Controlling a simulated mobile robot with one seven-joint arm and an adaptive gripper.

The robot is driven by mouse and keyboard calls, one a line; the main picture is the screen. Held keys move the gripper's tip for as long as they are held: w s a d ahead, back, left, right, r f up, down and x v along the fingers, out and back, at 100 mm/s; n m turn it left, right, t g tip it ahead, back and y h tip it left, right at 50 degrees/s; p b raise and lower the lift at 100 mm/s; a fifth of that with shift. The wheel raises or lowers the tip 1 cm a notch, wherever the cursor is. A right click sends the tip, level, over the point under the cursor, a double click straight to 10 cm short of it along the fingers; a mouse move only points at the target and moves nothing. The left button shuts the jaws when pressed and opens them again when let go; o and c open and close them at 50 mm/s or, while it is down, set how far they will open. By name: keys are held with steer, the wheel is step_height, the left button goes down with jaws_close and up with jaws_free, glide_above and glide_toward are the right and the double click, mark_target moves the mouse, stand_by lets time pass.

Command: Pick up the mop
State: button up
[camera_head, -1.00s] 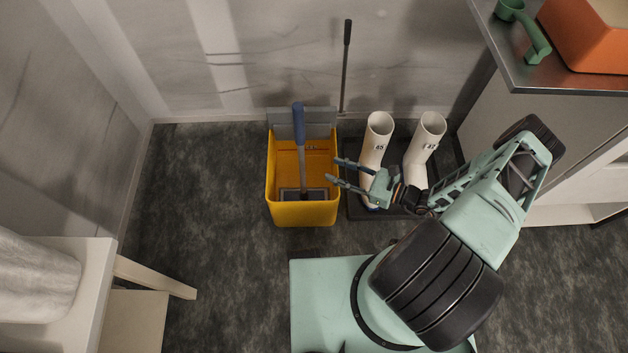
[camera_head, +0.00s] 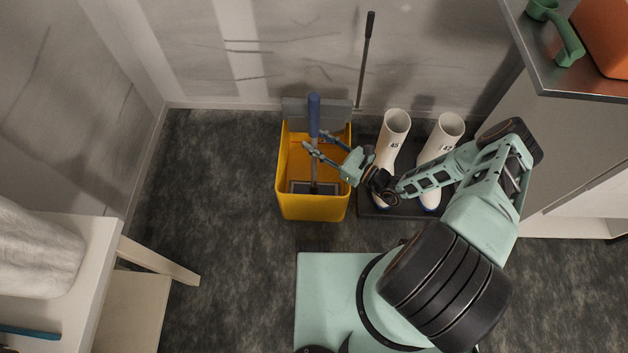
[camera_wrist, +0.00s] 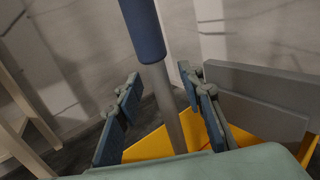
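The mop (camera_head: 314,118) stands upright in the yellow bucket (camera_head: 312,208), with a blue grip on top of a grey pole and a flat grey head down inside. A second, dark-handled pole (camera_head: 365,65) leans at the wall behind the bucket. My gripper (camera_head: 316,140) is open over the bucket, its fingers at the mop's pole. In the wrist view, the mop's pole and blue grip (camera_wrist: 143,30) run between the two spread fingers of my gripper (camera_wrist: 160,110), with gaps on both sides.
White boots (camera_head: 391,140) stand on a dark tray (camera_head: 405,207) right of the bucket, under my arm. A metal-topped counter (camera_head: 560,85) is at the right. A white table (camera_head: 95,240) and a wooden stool (camera_head: 135,300) are at the left. Floor left of the bucket is clear.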

steer(key=shift+w+a, duration=0.3)
steer(key=shift+a, duration=0.15)
steer(key=shift+c, duration=0.5)
jaws_close()
steer(key=shift+r, duration=0.1)
